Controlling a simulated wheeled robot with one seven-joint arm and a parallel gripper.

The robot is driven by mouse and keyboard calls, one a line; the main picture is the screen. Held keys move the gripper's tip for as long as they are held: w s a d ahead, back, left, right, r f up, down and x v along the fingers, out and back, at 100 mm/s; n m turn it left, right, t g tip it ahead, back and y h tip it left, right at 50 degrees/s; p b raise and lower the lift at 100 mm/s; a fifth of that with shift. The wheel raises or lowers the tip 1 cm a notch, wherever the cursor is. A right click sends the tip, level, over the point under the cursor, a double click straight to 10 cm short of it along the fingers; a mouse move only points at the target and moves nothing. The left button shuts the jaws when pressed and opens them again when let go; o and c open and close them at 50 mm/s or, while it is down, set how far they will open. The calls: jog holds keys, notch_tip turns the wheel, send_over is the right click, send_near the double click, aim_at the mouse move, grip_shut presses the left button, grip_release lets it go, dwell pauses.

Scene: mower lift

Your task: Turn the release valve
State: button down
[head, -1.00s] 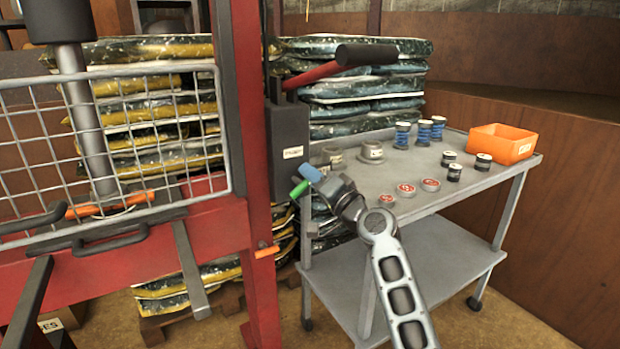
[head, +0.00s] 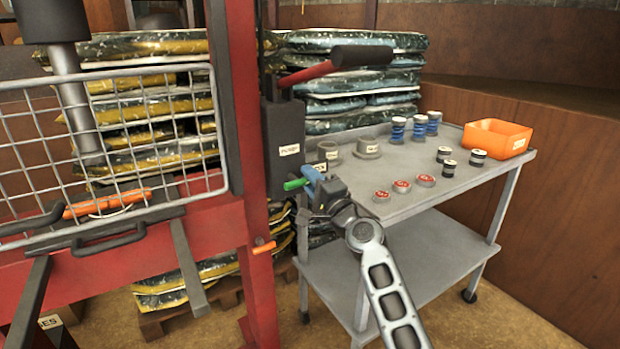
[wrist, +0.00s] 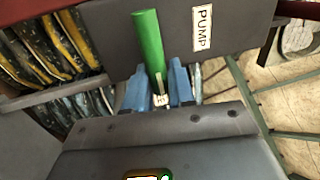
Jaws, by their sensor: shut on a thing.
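The release valve shows as a green handle (head: 294,184) low on the dark pump box (head: 284,140), beside the red press frame. My gripper (head: 309,178) has blue fingers and is at the handle, just below the box's label. In the wrist view the green handle (wrist: 148,45) stands out between the blue fingers of my gripper (wrist: 160,86), in front of the panel marked PUMP (wrist: 228,35). The fingers are shut on its lower end. The valve's base is partly hidden by the fingers.
A red pump lever with a black grip (head: 361,55) sticks out above the box. A grey cart (head: 435,180) with several cans, cylinders and an orange bin (head: 497,138) stands to the right. A wire guard (head: 110,140) is at left, with stacked bags behind.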

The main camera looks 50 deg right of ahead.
jog(key=shift+d+f, duration=0.1)
jog(key=c, duration=1.1)
grip_release()
jog(key=v, duration=0.8)
jog(key=shift+b, duration=0.3)
